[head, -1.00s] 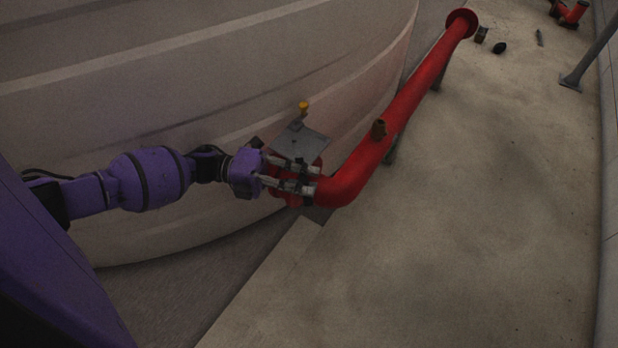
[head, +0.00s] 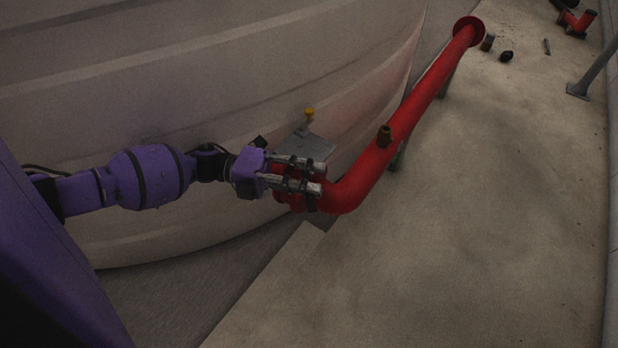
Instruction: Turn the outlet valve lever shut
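A red outlet pipe (head: 377,163) runs along the ground beside the tank, and its near elbow bends toward the tank wall. A flat grey plate (head: 307,146) with a short yellow-topped stem (head: 310,113) sits at the valve end, next to the tank. My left gripper (head: 322,178) is at this valve end, in front of the plate's lower edge and the red fitting. Its two fingers point right and stand apart, with a narrow gap between them. They hide much of the valve, and I cannot pick out the lever or tell contact. My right gripper is not in view.
A large pale ribbed tank (head: 160,60) fills the upper left. A brown fitting (head: 384,136) sticks up from the pipe. Small loose parts (head: 506,56) lie near the pipe's far flange (head: 468,28).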

